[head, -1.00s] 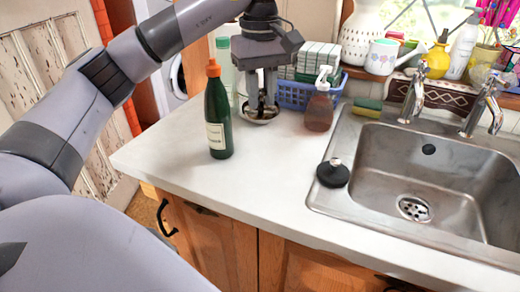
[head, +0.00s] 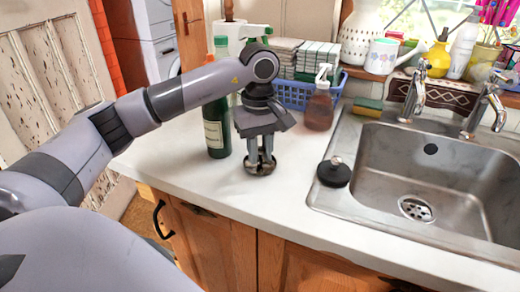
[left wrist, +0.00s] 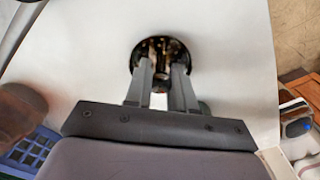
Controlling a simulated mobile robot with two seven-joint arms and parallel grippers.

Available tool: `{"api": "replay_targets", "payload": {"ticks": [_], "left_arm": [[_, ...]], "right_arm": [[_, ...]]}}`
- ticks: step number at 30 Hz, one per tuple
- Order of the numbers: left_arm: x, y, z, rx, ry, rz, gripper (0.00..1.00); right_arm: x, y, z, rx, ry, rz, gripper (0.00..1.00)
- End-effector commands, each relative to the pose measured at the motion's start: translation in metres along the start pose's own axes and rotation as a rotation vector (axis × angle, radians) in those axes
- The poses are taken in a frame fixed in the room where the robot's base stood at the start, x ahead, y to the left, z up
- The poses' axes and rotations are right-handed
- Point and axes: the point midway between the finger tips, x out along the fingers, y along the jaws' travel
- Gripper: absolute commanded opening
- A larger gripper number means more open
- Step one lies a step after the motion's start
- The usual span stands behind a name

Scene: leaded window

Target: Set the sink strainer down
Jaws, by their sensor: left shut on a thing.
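The sink strainer (head: 260,170) is a small, round, dark metal dish. My left gripper (head: 261,160) points straight down and is shut on it, over the white counter between the green bottle and the sink. In the left wrist view the strainer (left wrist: 180,50) shows as a dark disc with shiny parts at the fingertips. The fingers hide some of it. The strainer is at or very near the counter top (head: 215,183); I cannot tell whether it touches. My right gripper is in neither view.
A green bottle (head: 217,120) stands just left of the gripper. A blue basket (head: 295,95) and a brown spray bottle (head: 319,112) stand behind. A black plug (head: 333,173) lies at the sink's (head: 440,175) left rim. The counter's front is clear.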

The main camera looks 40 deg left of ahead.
Motion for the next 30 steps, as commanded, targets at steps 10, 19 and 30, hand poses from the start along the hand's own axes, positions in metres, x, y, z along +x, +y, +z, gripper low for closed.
{"api": "replay_targets", "payload": {"ticks": [10,19,30], "left_arm": [[0.003,0.0,0.0,0.0,0.001,0.001,0.3],[0.002,0.0,0.0,0.0,0.0,0.0,0.49],[-0.042,0.002,0.0,0.001,0.003,0.007,0.49]], "right_arm": [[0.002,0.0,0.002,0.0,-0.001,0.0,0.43],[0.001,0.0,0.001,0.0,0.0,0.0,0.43],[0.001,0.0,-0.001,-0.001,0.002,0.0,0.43]]}}
